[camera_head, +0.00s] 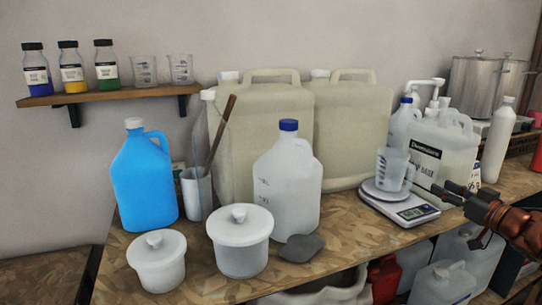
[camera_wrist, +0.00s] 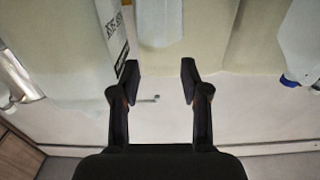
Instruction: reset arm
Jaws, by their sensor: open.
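My gripper (camera_head: 456,193) reaches in from the right edge in the head view, near the digital scale. In the wrist view my gripper (camera_wrist: 160,75) has its two dark fingers spread apart, with nothing held between them. The white scale (camera_head: 408,206) stands on the wooden bench (camera_head: 350,245), and a clear measuring cup (camera_head: 391,170) stands on its pan. The fingertips look close to the scale's right side in the head view; I cannot tell the exact gap.
A labelled white jug (camera_head: 440,150) stands behind my gripper. A blue-capped jug (camera_head: 288,180), a blue jug (camera_head: 142,175), two lidded white tubs (camera_head: 240,245) and large beige canisters (camera_head: 345,130) crowd the bench. More containers (camera_head: 440,285) sit below its front edge.

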